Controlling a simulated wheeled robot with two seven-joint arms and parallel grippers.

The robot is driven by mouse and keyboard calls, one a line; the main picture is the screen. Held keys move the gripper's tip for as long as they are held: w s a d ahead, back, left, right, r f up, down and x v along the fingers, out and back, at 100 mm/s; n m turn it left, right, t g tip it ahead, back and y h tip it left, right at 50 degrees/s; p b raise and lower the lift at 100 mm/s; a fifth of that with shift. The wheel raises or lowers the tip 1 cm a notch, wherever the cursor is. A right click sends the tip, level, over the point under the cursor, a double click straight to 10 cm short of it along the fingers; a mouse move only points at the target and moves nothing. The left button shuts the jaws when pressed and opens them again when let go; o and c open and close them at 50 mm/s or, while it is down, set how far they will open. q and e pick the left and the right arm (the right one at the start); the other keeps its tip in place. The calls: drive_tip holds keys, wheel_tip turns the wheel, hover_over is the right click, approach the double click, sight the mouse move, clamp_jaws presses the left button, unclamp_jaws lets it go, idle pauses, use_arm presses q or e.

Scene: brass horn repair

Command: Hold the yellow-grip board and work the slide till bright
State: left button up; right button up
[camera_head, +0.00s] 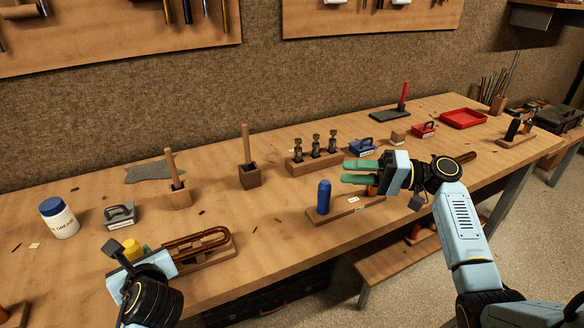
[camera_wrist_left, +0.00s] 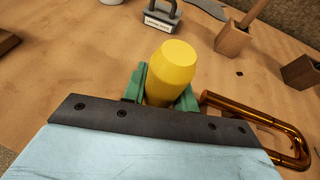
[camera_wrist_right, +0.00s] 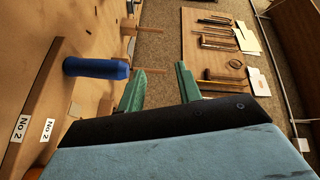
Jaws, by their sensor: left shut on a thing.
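A wooden board (camera_head: 203,263) lies at the front left of the bench, with a yellow grip (camera_head: 132,249) at its left end. A brass U-shaped slide (camera_head: 196,240) lies along it; its bend also shows in the left wrist view (camera_wrist_left: 292,140). My left gripper (camera_head: 128,258) is shut on the yellow grip, which stands up between its green fingers in the left wrist view (camera_wrist_left: 171,72). My right gripper (camera_head: 360,172) is open and empty above the bench. It is just right of a blue upright grip (camera_head: 324,196) on a board labelled "No 2" (camera_head: 347,208).
A white jar (camera_head: 59,218) and a grey-handled block (camera_head: 121,216) stand behind my left gripper. Wooden holders with sticks (camera_head: 249,175), a rack of dark pieces (camera_head: 315,160), a blue-handled block (camera_head: 362,148) and a red tray (camera_head: 463,118) stand further back.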

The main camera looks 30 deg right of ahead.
idle(0.3)
use_arm(q)
drive_tip(key=o, duration=1)
drive_tip(key=shift+o, duration=0.2)
